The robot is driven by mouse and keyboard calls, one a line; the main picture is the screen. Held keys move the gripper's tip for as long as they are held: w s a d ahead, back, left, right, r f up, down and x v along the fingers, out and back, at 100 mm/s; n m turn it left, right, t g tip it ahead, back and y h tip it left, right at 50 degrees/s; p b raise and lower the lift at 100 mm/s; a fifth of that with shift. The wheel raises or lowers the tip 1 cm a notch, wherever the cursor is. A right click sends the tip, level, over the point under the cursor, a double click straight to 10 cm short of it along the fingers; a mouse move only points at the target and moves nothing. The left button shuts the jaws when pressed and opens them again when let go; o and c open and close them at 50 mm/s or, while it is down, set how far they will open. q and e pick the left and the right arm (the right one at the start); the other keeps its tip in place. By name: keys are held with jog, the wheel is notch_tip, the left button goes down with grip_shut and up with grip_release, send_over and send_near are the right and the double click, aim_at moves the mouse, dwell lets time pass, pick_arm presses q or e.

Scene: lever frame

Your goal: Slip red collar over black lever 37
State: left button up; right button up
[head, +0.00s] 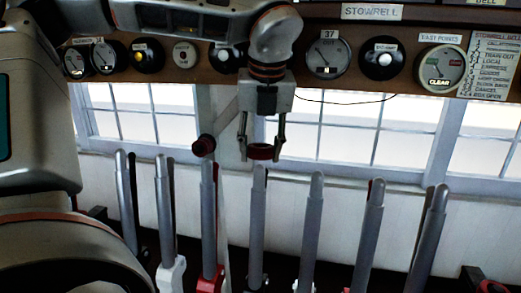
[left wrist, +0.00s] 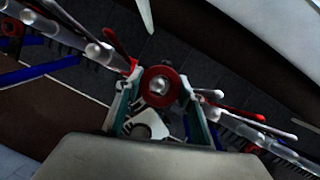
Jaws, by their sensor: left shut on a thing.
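My left gripper (head: 261,147) is shut on a red collar (head: 260,153), a short dark-red ring held level between its two fingers. The collar is just above the rounded grey top of a lever (head: 258,205), roughly in line with it. A small gap or bare contact shows there; I cannot tell which. In the left wrist view the red collar (left wrist: 147,93) is between the fingers, with a pale round lever tip seen through its hole. The lever's lower part is dark, so its colour is unclear. My right gripper is not in view.
Several grey levers stand in a row on both sides, such as a right neighbour (head: 312,225) and a red-based left neighbour (head: 209,220). A dark-red round piece (head: 204,145) is at that left lever's top. An instrument shelf (head: 300,75) with dials runs above.

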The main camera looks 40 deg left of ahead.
aim_at(260, 167)
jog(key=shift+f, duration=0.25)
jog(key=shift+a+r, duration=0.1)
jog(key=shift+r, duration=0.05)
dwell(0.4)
pick_arm(q)
jog(key=shift+f+b, duration=0.15)
jog(key=shift+b, duration=0.2)
jog(key=shift+s+f+b, duration=0.1)
jog(key=shift+f+b, duration=0.35)
jog(key=shift+b, duration=0.1)
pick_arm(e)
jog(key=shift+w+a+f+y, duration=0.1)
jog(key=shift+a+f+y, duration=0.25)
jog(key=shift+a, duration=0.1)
pick_arm(q)
jog(key=shift+d+f+b, duration=0.1)
jog(key=shift+f+b, duration=0.45)
jog(key=shift+b, duration=0.05)
jog(key=shift+s+f+b, duration=0.15)
jog(key=shift+f+b, duration=0.5)
jog(key=shift+b, duration=0.15)
jog(key=shift+f, duration=0.2)
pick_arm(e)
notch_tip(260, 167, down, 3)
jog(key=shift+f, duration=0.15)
